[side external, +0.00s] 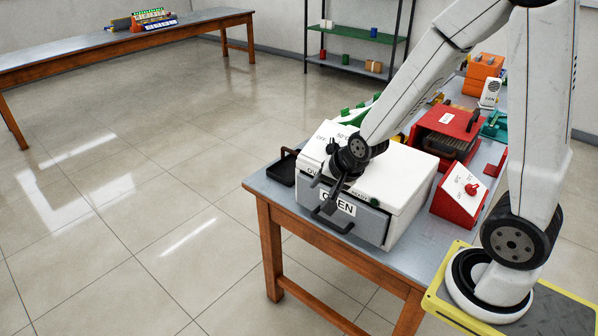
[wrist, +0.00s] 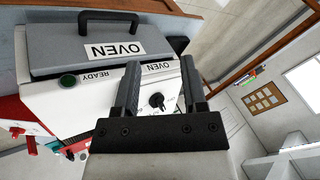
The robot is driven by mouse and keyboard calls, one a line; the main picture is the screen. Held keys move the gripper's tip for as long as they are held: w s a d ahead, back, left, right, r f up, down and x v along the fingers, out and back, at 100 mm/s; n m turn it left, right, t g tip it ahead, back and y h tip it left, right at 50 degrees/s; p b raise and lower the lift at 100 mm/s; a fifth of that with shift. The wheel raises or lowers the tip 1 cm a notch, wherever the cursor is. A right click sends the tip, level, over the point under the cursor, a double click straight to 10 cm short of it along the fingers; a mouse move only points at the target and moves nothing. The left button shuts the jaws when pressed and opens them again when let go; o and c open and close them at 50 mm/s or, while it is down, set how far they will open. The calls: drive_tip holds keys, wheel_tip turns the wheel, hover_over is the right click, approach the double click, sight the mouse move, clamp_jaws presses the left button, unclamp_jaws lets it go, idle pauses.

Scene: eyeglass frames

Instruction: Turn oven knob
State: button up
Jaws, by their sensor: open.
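The oven is a white box (side external: 400,180) with a grey front door (side external: 368,223) labelled OVEN and a dark handle, standing on the table. In the wrist view the oven door (wrist: 65,50) is at upper left. The black oven knob (wrist: 157,101) sits on the white panel and shows between my two fingers. In the wrist view my gripper (wrist: 160,63) is open, one finger on each side of the knob in the picture. I cannot tell whether either finger touches it.
A green READY light (wrist: 68,81) is on the oven panel. A black tray (side external: 284,168) is left of the oven. A red box with a red knob (side external: 460,193) and a red machine (side external: 447,132) stand to its right. The floor at left is clear.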

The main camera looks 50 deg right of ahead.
drive_tip(key=s+a+r+n+g, duration=0.1)
drive_tip(key=s+a+n+g, duration=0.2)
drive_tip(key=s+n, duration=0.4)
drive_tip(key=shift+s+a+n+g+y, duration=0.4)
drive_tip(key=shift+a+n, duration=0.35)
drive_tip(key=shift+n, duration=1.85)
drive_tip(key=o, duration=0.4)
drive_tip(key=shift+o, duration=0.9)
drive_tip(key=shift+w+d+r, duration=0.1)
drive_tip(key=shift+w, duration=0.15)
drive_tip(key=w+d+r+n+h, duration=0.2)
drive_tip(key=w+d+n, duration=0.1)
drive_tip(key=w+d, duration=0.5)
drive_tip(key=w+d+r+n+h, duration=0.2)
drive_tip(key=w+d+n, duration=0.1)
drive_tip(key=w+d, duration=0.6)
drive_tip(key=d, duration=0.3)
drive_tip(key=shift+r, duration=0.2)
drive_tip(key=shift+d+f, duration=0.15)
